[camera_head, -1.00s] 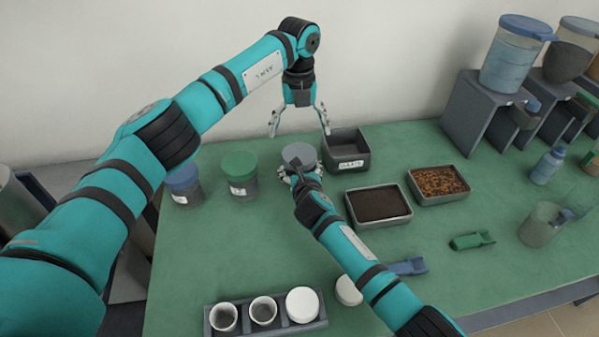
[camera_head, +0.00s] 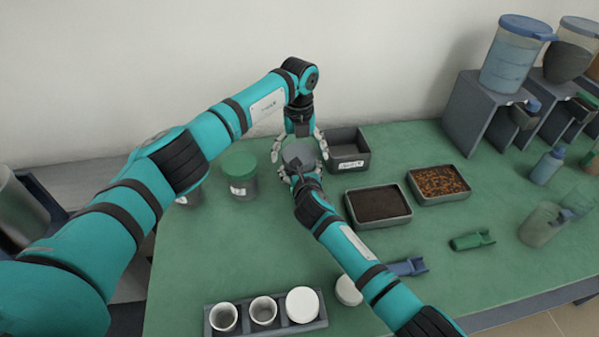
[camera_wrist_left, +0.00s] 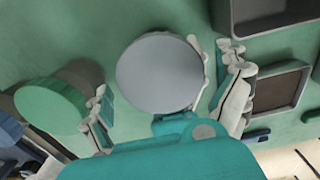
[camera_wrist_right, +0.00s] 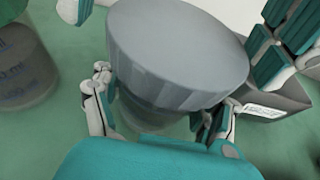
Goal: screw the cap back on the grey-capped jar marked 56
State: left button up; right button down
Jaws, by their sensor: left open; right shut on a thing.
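The grey-capped jar stands on the green table; its grey cap (camera_head: 299,155) sits on top of it. The cap fills the middle of the left wrist view (camera_wrist_left: 158,72) and of the right wrist view (camera_wrist_right: 178,52). My right gripper (camera_head: 300,172) is shut on the jar body (camera_wrist_right: 150,112), just below the cap. My left gripper (camera_head: 300,143) is open above the cap, pointing down, its fingers on either side and apart from it. The marking 56 is not readable in any view.
A green-capped jar (camera_head: 239,175) stands close on the left, a blue-capped jar behind my left arm. A grey bin (camera_head: 346,150) is close on the right. Two trays (camera_head: 378,205) (camera_head: 438,184) lie farther right. A cup rack (camera_head: 266,314) is at the front.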

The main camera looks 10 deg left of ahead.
pick_arm(q)
jog(key=c, duration=1.1)
jog(key=m, duration=0.3)
jog(key=o, duration=1.1)
